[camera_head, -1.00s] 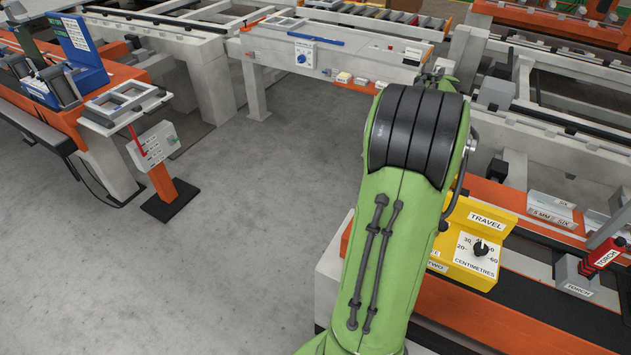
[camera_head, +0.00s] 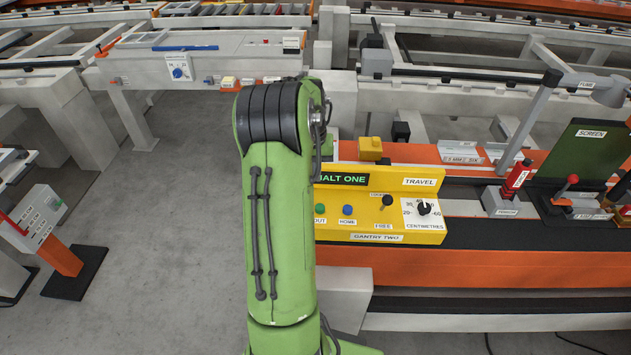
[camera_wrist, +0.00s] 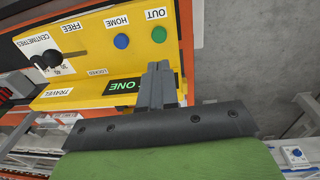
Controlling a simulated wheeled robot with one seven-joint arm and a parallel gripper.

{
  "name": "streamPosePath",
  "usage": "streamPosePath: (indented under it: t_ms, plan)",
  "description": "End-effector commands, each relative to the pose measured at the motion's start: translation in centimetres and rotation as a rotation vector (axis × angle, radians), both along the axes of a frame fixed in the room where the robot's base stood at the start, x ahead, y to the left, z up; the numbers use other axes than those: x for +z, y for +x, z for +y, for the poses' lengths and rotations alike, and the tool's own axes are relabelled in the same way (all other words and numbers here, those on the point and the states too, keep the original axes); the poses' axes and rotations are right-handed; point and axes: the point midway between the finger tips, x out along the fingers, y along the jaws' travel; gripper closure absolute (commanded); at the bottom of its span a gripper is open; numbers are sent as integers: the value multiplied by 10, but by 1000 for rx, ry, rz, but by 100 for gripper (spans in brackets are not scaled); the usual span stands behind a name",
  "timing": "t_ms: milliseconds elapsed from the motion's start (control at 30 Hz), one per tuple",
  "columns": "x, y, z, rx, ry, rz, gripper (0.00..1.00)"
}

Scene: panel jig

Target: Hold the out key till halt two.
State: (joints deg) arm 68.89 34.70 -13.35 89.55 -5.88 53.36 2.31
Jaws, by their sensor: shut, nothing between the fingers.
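The yellow gantry two panel (camera_head: 385,229) stands right of my arm in the head view. Its green out key (camera_head: 320,209) shows at the arm's edge, with the blue home key (camera_head: 348,210) beside it. The display (camera_head: 345,179) has green letters, "HALT ONE", its start partly covered by my arm. In the wrist view my gripper (camera_wrist: 159,66) is shut and empty, its tips just short of the green out key (camera_wrist: 159,34) in the picture. The blue home key (camera_wrist: 121,41) lies left of it. I see no contact with the key. The head view hides my gripper behind the arm.
A travel dial (camera_head: 424,208) marked in centimetres and a black free/locked switch (camera_head: 387,201) share the panel. A red torch (camera_head: 517,178) in its holder and a green screen (camera_head: 592,148) stand to the right. Grey floor is open at left.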

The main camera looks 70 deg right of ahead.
Motion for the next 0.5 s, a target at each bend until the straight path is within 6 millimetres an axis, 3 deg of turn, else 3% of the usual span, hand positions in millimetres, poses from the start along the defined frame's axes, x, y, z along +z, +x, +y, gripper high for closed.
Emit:
streamPosePath:
  t_ms: [300,500]
  plan:
    - [-73,-5,-4,-1,5,1,100]
    - [-107,-7,-6,0,2,0,100]
